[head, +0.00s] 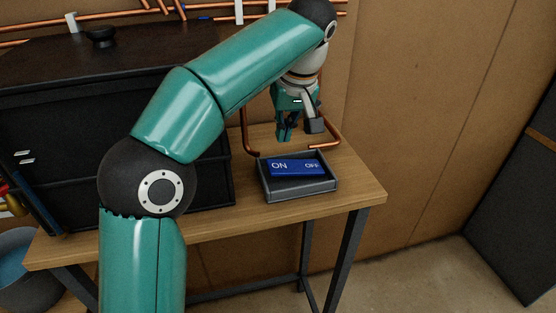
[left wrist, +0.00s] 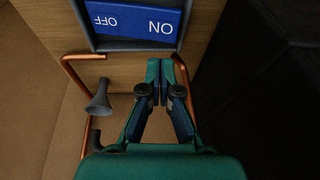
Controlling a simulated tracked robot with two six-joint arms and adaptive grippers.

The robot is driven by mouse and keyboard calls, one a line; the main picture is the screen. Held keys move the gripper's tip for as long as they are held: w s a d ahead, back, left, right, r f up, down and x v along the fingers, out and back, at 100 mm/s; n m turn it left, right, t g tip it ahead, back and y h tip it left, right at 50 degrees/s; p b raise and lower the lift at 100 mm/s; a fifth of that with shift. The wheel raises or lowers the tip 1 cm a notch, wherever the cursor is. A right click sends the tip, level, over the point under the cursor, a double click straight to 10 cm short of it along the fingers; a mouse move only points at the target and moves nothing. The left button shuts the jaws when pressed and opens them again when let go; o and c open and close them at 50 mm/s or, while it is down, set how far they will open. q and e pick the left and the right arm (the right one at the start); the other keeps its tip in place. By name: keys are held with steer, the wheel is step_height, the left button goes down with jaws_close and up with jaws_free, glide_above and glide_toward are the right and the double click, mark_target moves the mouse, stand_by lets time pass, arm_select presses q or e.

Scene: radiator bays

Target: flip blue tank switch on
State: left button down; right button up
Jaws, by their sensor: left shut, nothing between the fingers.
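The blue tank switch (head: 295,167) is a blue rocker marked ON at its left and OFF at its right. It sits in a grey open frame on the wooden table, and its OFF side looks lower in the head view. In the left wrist view the blue switch (left wrist: 135,24) shows upside down at the top. My left gripper (head: 284,139) is above and behind the switch, pointing down, shut and empty. In the left wrist view its fingertips (left wrist: 159,68) are close together, below the frame's edge and apart from it. My right gripper is in neither view.
Copper pipes (head: 326,145) rise behind the switch frame on both sides. A black cabinet (head: 60,100) stands at the left of the table (head: 365,190). A grey funnel-shaped piece (left wrist: 98,103) shows beside my left gripper. The floor to the right is clear.

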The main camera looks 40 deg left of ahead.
arm_select(q)
glide_above(277, 164)
steer(key=f, duration=0.4)
steer(key=shift+s+d+f+b, duration=0.1)
steer(key=shift+d+f+b, duration=0.2)
steer(key=shift+d+f, duration=0.05)
steer(key=shift+s+f, duration=0.15)
steer(key=shift+f, duration=0.25)
steer(key=shift+a+f, duration=0.1)
steer(key=shift+f, duration=0.55)
